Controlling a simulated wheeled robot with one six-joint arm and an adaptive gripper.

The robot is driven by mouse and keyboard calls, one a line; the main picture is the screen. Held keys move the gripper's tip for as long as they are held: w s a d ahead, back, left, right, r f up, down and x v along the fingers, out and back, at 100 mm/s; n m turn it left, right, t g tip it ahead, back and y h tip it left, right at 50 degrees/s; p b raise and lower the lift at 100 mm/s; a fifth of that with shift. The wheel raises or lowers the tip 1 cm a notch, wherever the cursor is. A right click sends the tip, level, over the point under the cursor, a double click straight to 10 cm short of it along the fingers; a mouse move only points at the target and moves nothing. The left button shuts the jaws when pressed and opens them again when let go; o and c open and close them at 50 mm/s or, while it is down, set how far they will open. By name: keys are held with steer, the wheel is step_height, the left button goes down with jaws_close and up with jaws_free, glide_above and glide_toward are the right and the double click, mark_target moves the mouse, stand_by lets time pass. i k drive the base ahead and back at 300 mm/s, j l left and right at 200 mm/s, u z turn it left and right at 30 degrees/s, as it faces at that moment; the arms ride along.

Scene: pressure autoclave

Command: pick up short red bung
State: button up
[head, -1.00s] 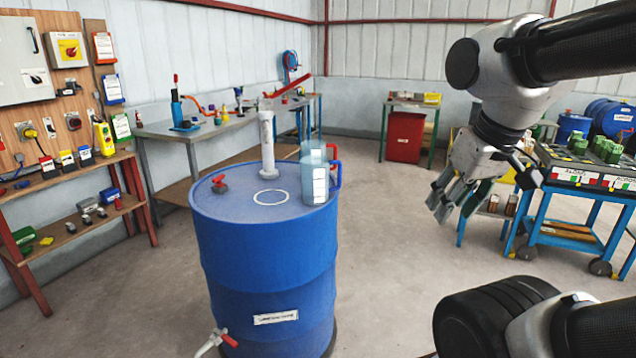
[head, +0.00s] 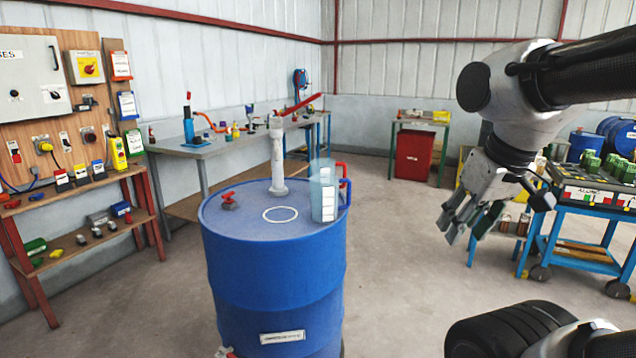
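A small red fitting (head: 229,201) sits on the left part of the blue drum's top. It may be the short red bung, but it is too small to be certain. The blue drum (head: 272,262) stands upright near the middle of the view. My gripper (head: 463,222) hangs in the air to the right of the drum, well apart from it. Its fingers point down and to the left, look spread, and hold nothing that I can make out.
A white upright tube (head: 277,158) and a clear jug (head: 323,194) with a red and blue handle stand on the drum. A workbench (head: 213,147) and a shelf (head: 88,236) are at left, a blue trolley (head: 585,228) at right. Floor beside the drum is clear.

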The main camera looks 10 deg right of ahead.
mark_target(229, 201)
steer(key=i+l, duration=0.25)
steer(key=l, duration=0.2)
steer(key=i+l, duration=0.25)
steer(key=l, duration=0.15)
steer(key=i+l+u, duration=0.15)
steer(key=l+u, duration=0.2)
steer(key=i+l+u, duration=0.15)
steer(key=l+u, duration=0.2)
steer(key=i+l+u, duration=0.1)
steer(key=l+u, duration=0.25)
steer(key=u, duration=0.25)
steer(key=i+l, duration=0.15)
steer(key=i, duration=0.3)
